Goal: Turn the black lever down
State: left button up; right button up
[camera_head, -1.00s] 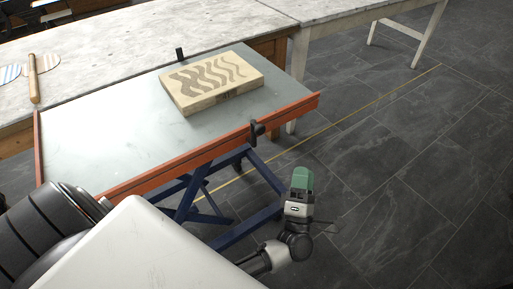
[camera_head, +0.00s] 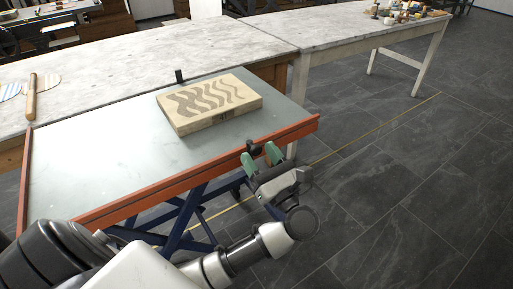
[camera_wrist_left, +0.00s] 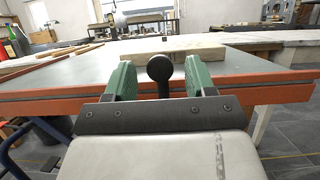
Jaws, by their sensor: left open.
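The black lever (camera_head: 254,147) sits on the orange front rail of the lift table, near its right end. In the left wrist view the lever (camera_wrist_left: 160,69) shows a round black knob on a stem, upright between my fingers. My left gripper (camera_head: 263,159) is open at the rail, with its green fingertips on either side of the lever. In the left wrist view the fingers of this gripper (camera_wrist_left: 159,82) stand apart, with a gap on each side of the knob. I cannot tell whether a finger touches the lever. My right gripper is not in view.
A pale slab with a wavy pattern (camera_head: 208,103) lies on the lift table's grey top (camera_head: 110,150). A small black upright piece (camera_head: 179,76) stands at its far edge. Long benches (camera_head: 140,58) stand behind. The tiled floor at right (camera_head: 400,180) is clear.

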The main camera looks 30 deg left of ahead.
pick_arm(q)
jog(key=shift+x, duration=0.9)
jog(key=shift+c, duration=0.5)
grip_shut()
